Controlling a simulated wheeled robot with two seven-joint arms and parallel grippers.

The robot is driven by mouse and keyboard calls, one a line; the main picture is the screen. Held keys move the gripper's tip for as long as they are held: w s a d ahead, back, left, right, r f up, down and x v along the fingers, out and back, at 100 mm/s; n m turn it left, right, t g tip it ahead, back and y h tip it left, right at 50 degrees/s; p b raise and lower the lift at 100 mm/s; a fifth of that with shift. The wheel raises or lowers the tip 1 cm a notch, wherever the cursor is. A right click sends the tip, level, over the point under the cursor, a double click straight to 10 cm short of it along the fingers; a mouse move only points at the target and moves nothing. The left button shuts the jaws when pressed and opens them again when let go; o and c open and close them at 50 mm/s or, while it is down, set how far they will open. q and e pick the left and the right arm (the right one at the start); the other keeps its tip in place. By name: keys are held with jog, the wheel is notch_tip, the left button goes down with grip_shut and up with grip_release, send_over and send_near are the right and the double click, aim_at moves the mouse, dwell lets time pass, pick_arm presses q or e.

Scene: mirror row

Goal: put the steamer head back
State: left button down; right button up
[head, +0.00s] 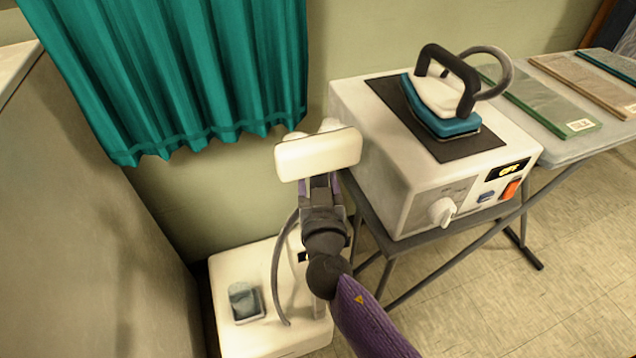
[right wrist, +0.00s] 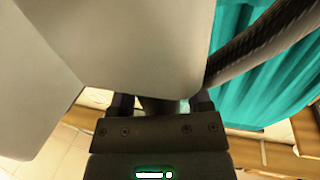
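The white steamer head (head: 317,153) is a wide block in the middle of the head view. My right gripper (head: 320,186) is just below it, with its fingers on either side of the dark handle. In the right wrist view the steamer head (right wrist: 140,40) fills the upper middle, and my right fingers (right wrist: 162,104) flank the handle. A rounded white part (head: 331,125) shows just behind the head; I cannot tell whether they touch. The grey hose (head: 276,270) hangs down to the white steamer base (head: 265,338) on the floor. My left gripper is out of view.
A white ironing station (head: 375,150) with an iron (head: 440,95) stands close on the right, on a grey table (head: 560,150) with folded cloths. A teal curtain (head: 190,70) hangs at the upper left. A beige panel (head: 90,220) closes off the left.

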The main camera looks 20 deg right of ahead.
jog(key=shift+o, duration=0.7)
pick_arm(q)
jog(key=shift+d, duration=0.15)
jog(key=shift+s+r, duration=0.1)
pick_arm(e)
jog(key=shift+s+r+p, duration=0.1)
jog(key=shift+r+p, duration=0.15)
jog(key=shift+p, duration=0.05)
pick_arm(q)
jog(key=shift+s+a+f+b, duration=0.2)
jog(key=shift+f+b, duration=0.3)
jog(key=shift+b, duration=0.25)
pick_arm(e)
jog(key=v, duration=1.2)
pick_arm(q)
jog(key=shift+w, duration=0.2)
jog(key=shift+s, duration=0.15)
